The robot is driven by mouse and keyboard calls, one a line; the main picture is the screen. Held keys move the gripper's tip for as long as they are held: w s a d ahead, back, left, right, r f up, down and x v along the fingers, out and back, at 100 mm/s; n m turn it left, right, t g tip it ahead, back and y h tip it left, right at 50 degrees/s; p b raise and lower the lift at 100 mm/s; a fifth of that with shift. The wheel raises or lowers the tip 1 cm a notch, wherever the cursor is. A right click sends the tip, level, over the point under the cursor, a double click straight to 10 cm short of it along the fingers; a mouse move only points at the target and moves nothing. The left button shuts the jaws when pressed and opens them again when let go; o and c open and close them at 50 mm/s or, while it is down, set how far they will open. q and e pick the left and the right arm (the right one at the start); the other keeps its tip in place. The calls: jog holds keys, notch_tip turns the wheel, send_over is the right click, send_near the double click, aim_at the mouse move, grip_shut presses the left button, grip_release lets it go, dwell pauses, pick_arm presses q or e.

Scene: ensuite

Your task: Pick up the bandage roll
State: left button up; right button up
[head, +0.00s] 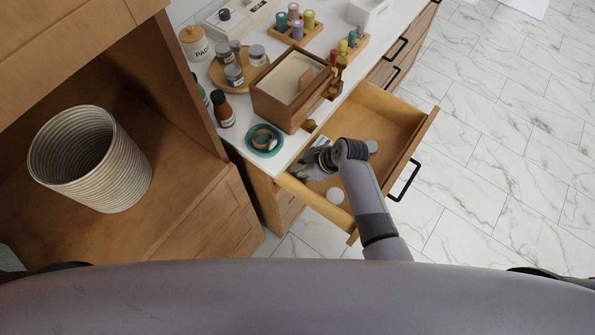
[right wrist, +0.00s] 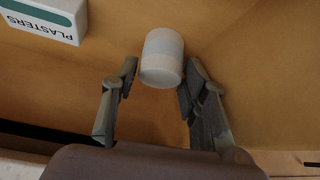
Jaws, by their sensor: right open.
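A white cylinder, which looks like the bandage roll (right wrist: 162,57), lies in the open wooden drawer (right wrist: 255,110) in the right wrist view. My right gripper (right wrist: 160,72) is open, with one fingertip on each side of the roll's near end. The roll rests on the drawer floor, and I cannot tell whether a finger touches it. In the head view my right gripper (head: 306,168) is low inside the drawer (head: 385,112). Two white round items show there, one near the front (head: 335,195) and one beside my wrist (head: 372,147). My left gripper is out of view.
A plasters box (right wrist: 45,18) lies in the drawer at the upper left of the right wrist view. Above the drawer, the white counter holds a wooden box (head: 285,105), a teal dish with a tan ring (head: 264,140) and bottles. A ribbed basket (head: 88,160) stands at left.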

jog(key=c, duration=0.6)
dwell(0.3)
